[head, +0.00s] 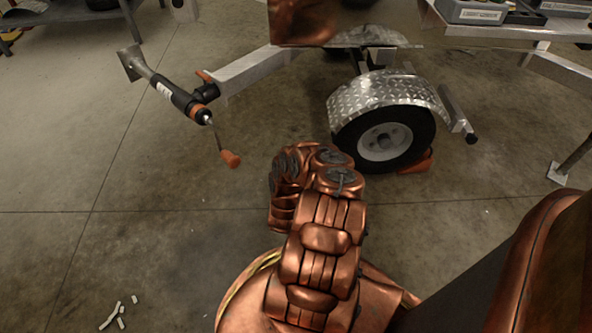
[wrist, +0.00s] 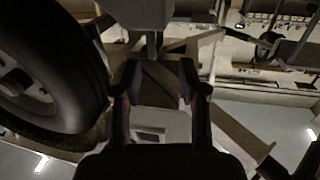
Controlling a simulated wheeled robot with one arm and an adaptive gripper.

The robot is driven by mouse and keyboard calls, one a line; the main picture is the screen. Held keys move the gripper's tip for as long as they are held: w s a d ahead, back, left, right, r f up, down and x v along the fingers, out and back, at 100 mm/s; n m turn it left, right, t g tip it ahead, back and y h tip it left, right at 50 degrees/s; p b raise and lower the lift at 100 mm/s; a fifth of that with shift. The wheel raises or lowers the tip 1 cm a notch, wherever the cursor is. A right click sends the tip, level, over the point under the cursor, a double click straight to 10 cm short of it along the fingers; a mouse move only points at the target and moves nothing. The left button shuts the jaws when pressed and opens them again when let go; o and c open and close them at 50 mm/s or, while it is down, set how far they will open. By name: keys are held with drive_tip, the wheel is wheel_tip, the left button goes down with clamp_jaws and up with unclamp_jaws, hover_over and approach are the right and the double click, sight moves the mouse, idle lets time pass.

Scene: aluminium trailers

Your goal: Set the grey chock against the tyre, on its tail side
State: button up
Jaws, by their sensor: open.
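The tyre (head: 384,140) stands under a silver chequer-plate mudguard in the head view. It also fills the left of the wrist view (wrist: 55,70), close beside my gripper. My gripper (wrist: 157,75) shows in the wrist view with its two dark fingers apart. I see nothing clearly held between them. A pale grey block (wrist: 138,14) is at the top of the wrist view, beyond the fingers; I cannot tell if it is the grey chock. No grey chock is clear in the head view, where my gripper cannot be made out either.
An orange-red piece (head: 418,163) lies on the floor at the tyre's lower right. The trailer's drawbar (head: 240,70) and an orange-handled jack (head: 180,98) are at the left. A bench with grey cases (head: 475,12) stands top right. Small white pieces (head: 121,312) lie lower left; floor between is clear.

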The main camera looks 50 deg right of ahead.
drive_tip(key=b+x, duration=0.4)
drive_tip(key=x, duration=0.8)
drive_tip(key=shift+c, duration=0.3)
clamp_jaws()
idle(0.7)
